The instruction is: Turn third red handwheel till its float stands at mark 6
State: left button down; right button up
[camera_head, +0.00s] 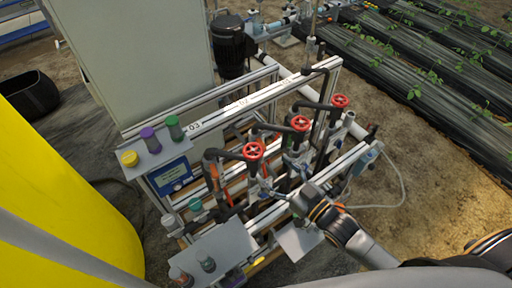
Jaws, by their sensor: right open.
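Three red handwheels sit in a slanting row on the skid: the near one (253,151), the middle one (300,123) and the far one (340,100). My right gripper (284,194) reaches in from the lower right, open, below and right of the near handwheel and apart from all three wheels. Its fingertips are small against the pipes behind. My left gripper is not in view.
The skid's aluminium frame (262,91) carries dark pipes close around the wheels. A shelf with yellow, purple and green-capped bottles (149,149) stands left. A yellow tank (55,205) fills the lower left. Bare ground (430,165) lies right of the skid.

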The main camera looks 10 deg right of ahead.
aim_at(253, 150)
jog(key=p+x, duration=0.1)
jog(key=x, duration=0.6)
jog(key=shift+w+a, duration=0.1)
jog(key=shift+w, duration=0.3)
jog(key=shift+w+a, duration=0.2)
jog(key=shift+w, duration=0.15)
jog(key=shift+w+a, duration=0.1)
jog(key=shift+w, duration=0.1)
jog(key=shift+c, duration=0.7)
jog(key=c, duration=1.1)
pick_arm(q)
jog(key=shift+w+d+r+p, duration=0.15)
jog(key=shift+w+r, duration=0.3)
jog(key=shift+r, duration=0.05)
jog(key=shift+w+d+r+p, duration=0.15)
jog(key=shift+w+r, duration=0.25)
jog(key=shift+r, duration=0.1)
pick_arm(e)
jog(key=shift+o, duration=0.2)
